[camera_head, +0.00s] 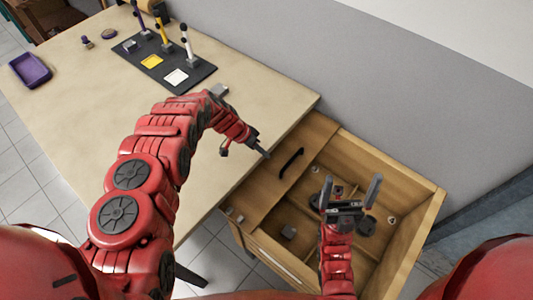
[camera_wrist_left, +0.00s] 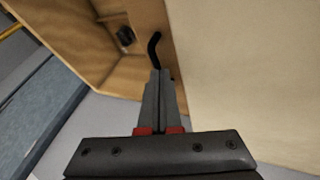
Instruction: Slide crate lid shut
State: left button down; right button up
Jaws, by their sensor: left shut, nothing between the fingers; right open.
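The wooden crate (camera_head: 432,205) stands against the right edge of the table. Its wooden lid (camera_head: 266,190) covers the left part, and the right part is uncovered. A black handle (camera_head: 291,163) stands on the lid; it also shows in the left wrist view (camera_wrist_left: 154,48). My left gripper (camera_head: 265,154) is shut and empty, with its tips just left of the handle in the head view. Whether they touch the handle or lid, I cannot tell. My right gripper (camera_head: 348,190) is open and empty over the uncovered part of the crate.
Several small dark and metal parts lie in the crate, among them a grey block (camera_head: 289,231) and a dark round part (camera_head: 366,226). The table (camera_head: 75,110) holds a purple tray (camera_head: 30,69) and a dark board (camera_head: 190,76) with levers. A grey wall (camera_head: 400,95) runs behind.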

pick_arm(q)
send_over(275, 173)
jog(key=a, duration=0.2)
notch_tip(275, 173, down, 4)
jog(key=shift+f+b, duration=0.1)
jog(key=shift+b, duration=0.3)
jog(key=shift+w+d+f, duration=0.15)
jog(key=shift+d+f, duration=0.1)
jog(key=shift+d+f+b, duration=0.25)
jog(key=shift+f+b, duration=0.35)
jog(key=shift+d+f+b, duration=0.5)
jog(key=shift+r, duration=0.1)
